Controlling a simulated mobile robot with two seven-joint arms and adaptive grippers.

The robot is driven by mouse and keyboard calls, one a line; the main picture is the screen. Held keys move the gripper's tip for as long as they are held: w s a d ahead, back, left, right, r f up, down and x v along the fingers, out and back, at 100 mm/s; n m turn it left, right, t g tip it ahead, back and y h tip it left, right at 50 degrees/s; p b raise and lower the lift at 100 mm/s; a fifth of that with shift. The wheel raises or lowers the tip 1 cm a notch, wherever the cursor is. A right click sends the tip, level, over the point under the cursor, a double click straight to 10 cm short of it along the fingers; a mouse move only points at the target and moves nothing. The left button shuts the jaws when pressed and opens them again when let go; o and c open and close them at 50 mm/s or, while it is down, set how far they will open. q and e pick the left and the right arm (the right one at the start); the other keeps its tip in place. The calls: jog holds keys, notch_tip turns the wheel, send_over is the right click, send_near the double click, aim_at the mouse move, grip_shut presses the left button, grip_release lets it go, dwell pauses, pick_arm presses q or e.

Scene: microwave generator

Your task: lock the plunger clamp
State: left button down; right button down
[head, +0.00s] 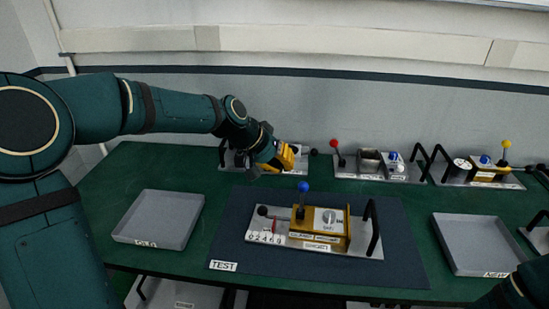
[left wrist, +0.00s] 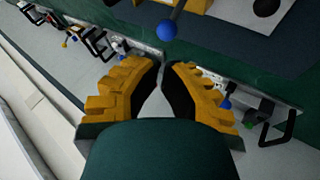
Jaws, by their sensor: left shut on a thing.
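The test module (head: 300,232) stands on the dark mat, a grey plate with a yellow-brown block. An upright lever with a blue ball (head: 303,187) rises from it, and a rod with a black knob (head: 262,211) is at its left. I cannot tell which part is the plunger clamp. My left gripper (head: 289,158) is behind the test module, in front of the back-left module. In the left wrist view its yellow fingers (left wrist: 163,67) are close together; what they hold is hidden. The blue ball (left wrist: 167,30) shows beyond the fingertips there. My right gripper is out of view.
Empty grey trays stand left (head: 160,216) and right (head: 478,244) of the dark mat (head: 400,270). Modules line the back edge: one partly hidden behind my gripper, one with a red-ball lever (head: 334,144), one with a yellow-ball lever (head: 507,144). Black handles stick up between them.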

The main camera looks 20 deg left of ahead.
aim_at(300, 184)
pick_arm(q)
jog(key=x, duration=0.8)
jog(key=shift+b, duration=0.3)
jog(key=shift+w+d+f+g+p, duration=0.1)
jog(key=shift+w+f+g+p, duration=0.15)
jog(key=shift+w+g+p, duration=0.25)
jog(key=shift+f, duration=0.25)
jog(key=shift+s, duration=0.25)
